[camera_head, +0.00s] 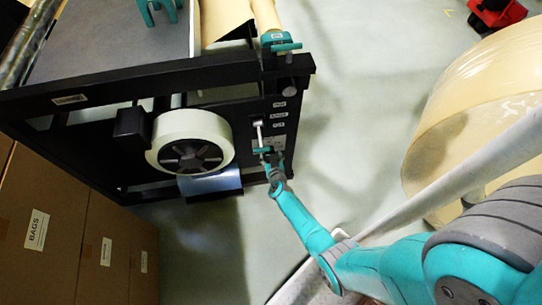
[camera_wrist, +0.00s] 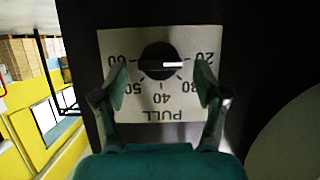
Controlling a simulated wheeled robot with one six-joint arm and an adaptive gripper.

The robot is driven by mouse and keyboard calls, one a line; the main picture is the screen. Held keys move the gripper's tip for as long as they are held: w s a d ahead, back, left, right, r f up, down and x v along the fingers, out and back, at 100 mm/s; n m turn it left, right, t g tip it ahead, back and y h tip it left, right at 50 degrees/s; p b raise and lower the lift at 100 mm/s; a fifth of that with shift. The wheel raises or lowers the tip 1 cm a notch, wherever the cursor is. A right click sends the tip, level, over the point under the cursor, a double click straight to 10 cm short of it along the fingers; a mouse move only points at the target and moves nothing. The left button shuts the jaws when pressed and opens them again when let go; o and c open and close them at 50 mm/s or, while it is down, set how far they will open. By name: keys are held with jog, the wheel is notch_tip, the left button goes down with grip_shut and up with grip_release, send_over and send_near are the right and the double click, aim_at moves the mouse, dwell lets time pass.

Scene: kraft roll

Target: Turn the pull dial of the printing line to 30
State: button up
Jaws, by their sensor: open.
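The pull dial is a round black knob (camera_wrist: 158,57) with a white pointer, on a white plate (camera_wrist: 150,108) marked PULL, seen upside down in the wrist view. The pointer lies nearly level and points right, towards the 20 mark. The 30 mark sits at lower right of the knob, partly behind a finger. My gripper (camera_wrist: 161,78) is open, one finger on each side of the knob with gaps between. In the head view my gripper (camera_head: 266,155) is at the control panel (camera_head: 278,143) on the black frame's end; the knob is hard to make out there.
A pale tape-like roll (camera_head: 165,128) is mounted left of the panel on the black frame (camera_head: 210,72). Cardboard boxes (camera_head: 65,235) stand at lower left. A large kraft roll (camera_head: 480,110) stands at right. Grey floor (camera_head: 350,100) lies clear between the frame and that roll.

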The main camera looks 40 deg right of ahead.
jog(key=c, duration=1.1)
jog(key=shift+c, duration=0.2)
jog(key=shift+s+d+m, duration=0.1)
jog(key=shift+m, duration=0.4)
jog(key=shift+d+m+t+y, duration=0.2)
jog(key=shift+m+t+y, duration=0.55)
jog(key=shift+m, duration=0.35)
jog(key=shift+s+d+f+m+t+y, duration=0.1)
jog(key=shift+m+t+y, duration=0.25)
jog(key=shift+m, duration=0.3)
jog(key=shift+s+d+f+m+t+y, duration=0.1)
jog(key=shift+m+t+y, duration=0.15)
jog(key=shift+m, duration=0.4)
